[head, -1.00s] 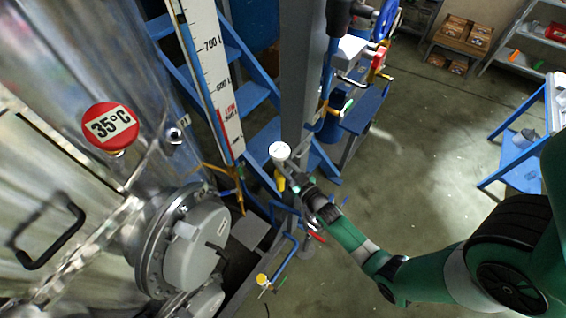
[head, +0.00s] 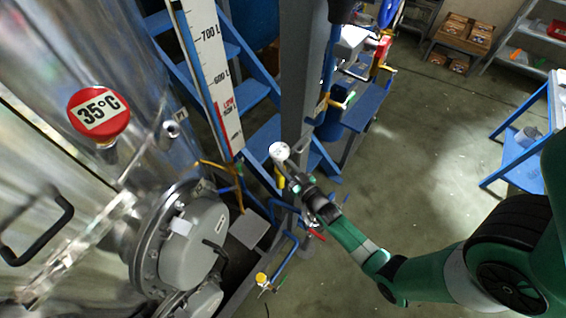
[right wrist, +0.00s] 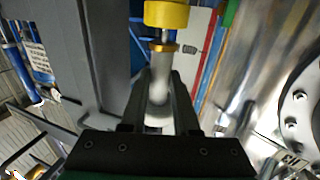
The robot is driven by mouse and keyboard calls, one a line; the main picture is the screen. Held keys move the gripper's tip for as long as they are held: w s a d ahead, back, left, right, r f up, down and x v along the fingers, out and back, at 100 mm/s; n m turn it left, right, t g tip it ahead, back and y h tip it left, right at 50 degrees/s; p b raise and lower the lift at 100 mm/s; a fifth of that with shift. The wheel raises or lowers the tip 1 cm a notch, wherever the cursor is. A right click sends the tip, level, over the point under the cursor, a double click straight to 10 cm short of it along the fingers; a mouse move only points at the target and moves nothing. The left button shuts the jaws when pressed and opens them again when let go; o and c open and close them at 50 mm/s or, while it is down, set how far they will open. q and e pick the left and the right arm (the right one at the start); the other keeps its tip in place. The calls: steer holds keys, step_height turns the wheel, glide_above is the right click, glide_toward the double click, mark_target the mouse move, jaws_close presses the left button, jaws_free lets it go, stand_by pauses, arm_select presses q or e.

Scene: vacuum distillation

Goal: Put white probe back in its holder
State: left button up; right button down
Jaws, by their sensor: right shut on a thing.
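The white probe (head: 279,151) shows in the head view as a round white top beside the grey post. My right gripper (head: 293,180) is at it, just below and to the right of that top. In the right wrist view, my right gripper (right wrist: 158,90) is shut around the pale shaft of the probe (right wrist: 158,114). A yellow piece (right wrist: 166,15) is in line with the shaft beyond an orange-yellow ring; it shows under the white top in the head view (head: 280,182). I cannot tell whether it belongs to the probe or the holder. My left gripper is out of view.
The grey post (head: 302,75) stands close behind the probe. A steel tank (head: 60,150) with a red 35°C sign (head: 98,112) and a round flange (head: 192,245) is to the left. Blue pipework is near the gripper. Open floor (head: 430,160) lies to the right.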

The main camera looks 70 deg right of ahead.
steer(key=shift+f+b, duration=0.6)
steer(key=shift+f, duration=0.05)
steer(key=c, duration=0.6)
jaws_free()
steer(key=v, duration=1.1)
steer(key=shift+s+a+p, duration=0.1)
steer(key=shift+s+p, duration=0.2)
steer(key=shift+p, duration=0.05)
